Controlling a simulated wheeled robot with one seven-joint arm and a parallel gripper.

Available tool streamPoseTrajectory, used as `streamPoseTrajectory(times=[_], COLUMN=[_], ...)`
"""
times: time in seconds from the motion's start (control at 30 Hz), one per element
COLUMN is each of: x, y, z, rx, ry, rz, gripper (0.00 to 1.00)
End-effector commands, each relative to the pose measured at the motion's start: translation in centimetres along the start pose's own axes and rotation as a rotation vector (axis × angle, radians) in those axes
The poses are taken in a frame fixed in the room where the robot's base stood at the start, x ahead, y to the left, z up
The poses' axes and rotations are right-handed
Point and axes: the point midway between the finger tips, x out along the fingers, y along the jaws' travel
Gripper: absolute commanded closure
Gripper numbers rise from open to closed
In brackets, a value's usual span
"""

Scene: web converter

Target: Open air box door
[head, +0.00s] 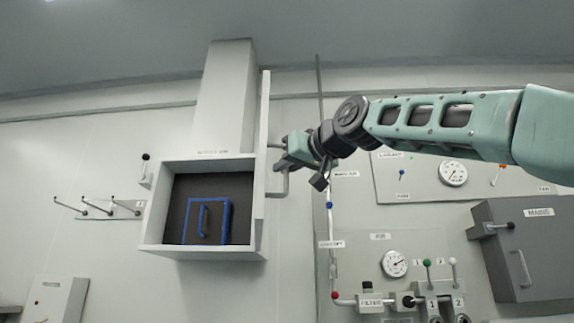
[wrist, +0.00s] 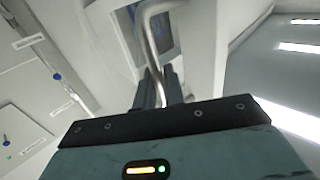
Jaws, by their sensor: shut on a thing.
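The air box (head: 205,162) is a pale wall-mounted box in the head view, and its front is open. Its white door (head: 264,120) stands swung out at the right side, seen almost edge-on. A grey bar handle (head: 285,183) is on the door's right-hand face. My gripper (head: 281,162) is at this handle, shut on it. In the wrist view the metal handle (wrist: 148,35) runs down between my dark gripper fingers (wrist: 159,85), with the pale door (wrist: 205,45) behind. The exact finger contact is partly hidden in the head view.
Inside the box is a blue-framed panel with a handle (head: 203,221). Wall hooks (head: 97,208) are at the left. A vertical pipe (head: 331,250), a gauge (head: 394,263), valves and a grey MAINS box (head: 520,250) are at the right, below my arm.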

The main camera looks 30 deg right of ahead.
Motion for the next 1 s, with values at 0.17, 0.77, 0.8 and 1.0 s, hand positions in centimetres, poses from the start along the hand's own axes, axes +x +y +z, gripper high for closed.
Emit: streamPoseTrajectory(times=[0.17, 0.77, 0.8, 1.0], x=[0.1, -3.8, -4.7, -7.9], y=[0.2, 0.1, 0.1, 0.1], z=[-0.2, 0.1, 0.2, 0.7], rx=[0.001, 0.002, 0.002, 0.001], ry=[0.006, 0.006, 0.007, 0.006], rz=[0.005, 0.003, 0.003, 0.005], gripper=[0.76, 0.72, 0.72, 0.72])
